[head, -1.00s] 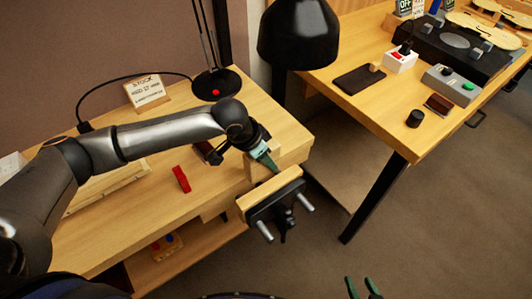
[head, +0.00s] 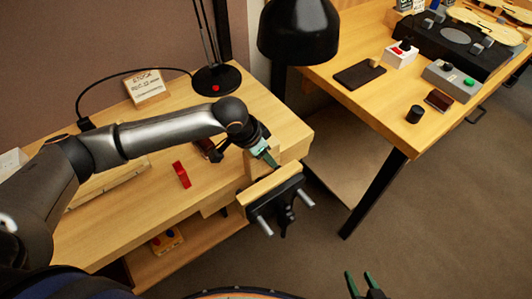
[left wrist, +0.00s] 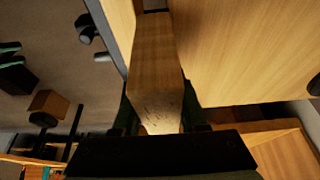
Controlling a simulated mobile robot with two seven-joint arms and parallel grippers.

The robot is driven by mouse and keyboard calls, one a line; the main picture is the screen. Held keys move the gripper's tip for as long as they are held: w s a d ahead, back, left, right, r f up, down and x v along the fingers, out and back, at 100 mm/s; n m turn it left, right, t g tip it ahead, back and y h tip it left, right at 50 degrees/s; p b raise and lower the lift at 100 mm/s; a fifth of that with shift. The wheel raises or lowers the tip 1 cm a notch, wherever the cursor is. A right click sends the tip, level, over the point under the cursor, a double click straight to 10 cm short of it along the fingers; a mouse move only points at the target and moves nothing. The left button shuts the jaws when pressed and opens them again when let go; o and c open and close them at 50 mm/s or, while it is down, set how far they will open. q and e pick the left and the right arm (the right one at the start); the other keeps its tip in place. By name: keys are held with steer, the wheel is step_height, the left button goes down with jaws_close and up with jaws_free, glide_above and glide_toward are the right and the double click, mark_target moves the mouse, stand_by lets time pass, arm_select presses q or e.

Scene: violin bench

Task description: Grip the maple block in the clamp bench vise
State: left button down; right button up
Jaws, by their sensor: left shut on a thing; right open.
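The maple block (left wrist: 155,62) is a long pale wooden bar in the left wrist view, held between the dark fingers of my left gripper (left wrist: 160,118). In the head view this gripper (head: 270,160) points down at the bench vise (head: 272,206) on the bench's front right edge, and mostly hides the block. The vise has a pale wooden front jaw (head: 268,185), a black body and two metal rods. The block lies between the front jaw and the bench side; I cannot tell whether both faces touch. My right gripper (head: 363,285) is open and empty at the bottom edge.
A red piece (head: 181,174) and a stock sign (head: 147,87) stand on the bench. A second table (head: 385,110) at right holds switch boxes and violin parts. Open floor lies in front.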

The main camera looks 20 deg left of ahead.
arm_select(q)
steer(key=shift+p, duration=0.4)
stand_by(0.5)
steer(key=shift+p, duration=0.4)
stand_by(0.6)
steer(key=shift+p, duration=0.55)
steer(key=shift+f+b, duration=0.65)
steer(key=shift+f, duration=0.85)
steer(key=shift+r, duration=0.1)
steer(key=shift+r+p, duration=1.15)
steer(key=shift+p, duration=0.35)
